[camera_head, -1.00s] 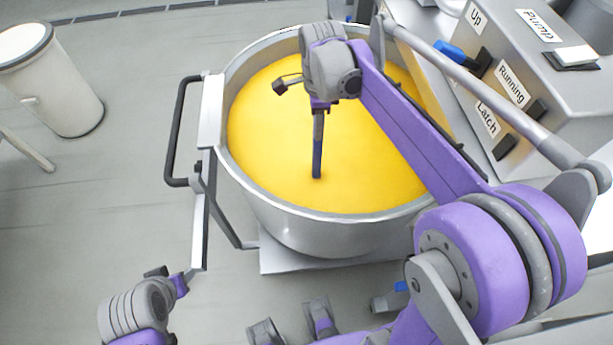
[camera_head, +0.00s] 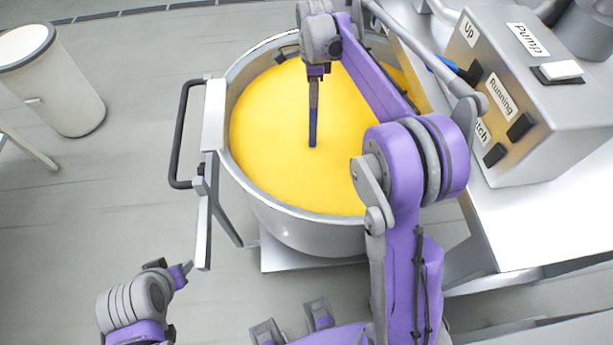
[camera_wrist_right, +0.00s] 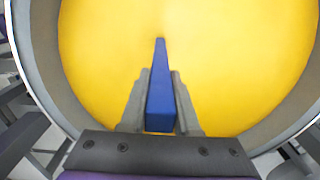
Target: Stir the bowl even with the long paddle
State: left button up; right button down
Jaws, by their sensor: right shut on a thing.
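The bowl (camera_head: 300,230) is a large round metal kettle full of smooth, even-looking yellow contents (camera_head: 270,130). My right gripper (camera_head: 314,78) is over the bowl and shut on the long paddle (camera_head: 313,130), which points down with its dark blue lower end at the yellow contents. How deep its tip goes is hard to tell. In the right wrist view the blue paddle (camera_wrist_right: 160,90) lies between both grey fingers, with yellow behind it. My left gripper (camera_head: 180,275) is at the lower left, outside the bowl near its metal side bar; its jaws are too small to read.
A grey control box (camera_head: 530,110) with labelled switches stands on the white bench (camera_head: 530,220) to the right. A black handle (camera_head: 180,140) juts from the bowl's left side. A white bin (camera_head: 60,85) stands at far left. The floor between is clear.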

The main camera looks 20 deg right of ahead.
pick_arm(q)
jog(key=shift+s+f+b, duration=0.2)
jog(key=shift+f+b, duration=0.45)
jog(key=shift+b, duration=0.1)
pick_arm(e)
jog(key=s+a, duration=0.4)
jog(key=s, duration=0.1)
jog(key=shift+r, duration=0.1)
pick_arm(q)
jog(key=w+r+t+p, duration=0.1)
jog(key=w+r+p, duration=0.4)
jog(key=r+p, duration=0.3)
notch_tip(320, 180, up, 4)
jog(key=shift+f, duration=0.25)
pick_arm(e)
notch_tip(320, 180, up, 27)
pick_arm(q)
jog(key=shift+s, duration=0.1)
dwell(0.4)
